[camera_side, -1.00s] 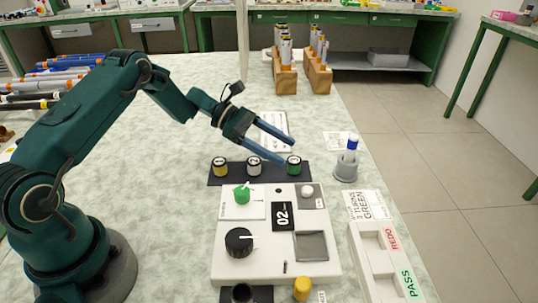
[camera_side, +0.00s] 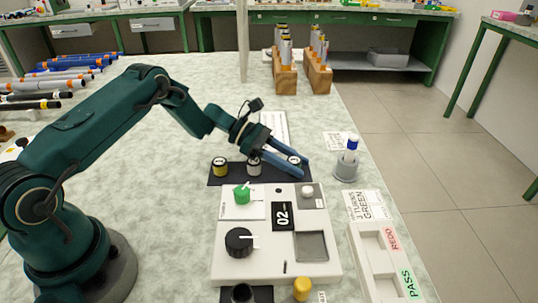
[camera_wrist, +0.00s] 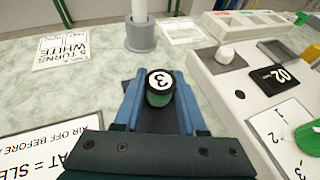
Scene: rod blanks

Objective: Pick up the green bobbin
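The green bobbin (camera_wrist: 158,97) stands upright in the wrist view, with a white top marked 3. In the side view only its top (camera_side: 294,160) shows clearly, as my blue fingers hide much of it. My gripper (camera_side: 303,168) is open, low over the right end of the dark strip (camera_side: 237,181). In the wrist view one finger lies on each side of the bobbin, with a small gap showing. A yellow bobbin (camera_side: 220,167) and a white or grey bobbin (camera_side: 254,166) stand on the strip to the left.
A white device (camera_side: 265,262) with a green knob (camera_side: 242,194), a black knob (camera_side: 239,241) and a 02 display (camera_side: 283,215) sits just in front. A grey holder (camera_side: 346,168) stands to the right. A REDO/PASS tray (camera_side: 378,270) lies front right.

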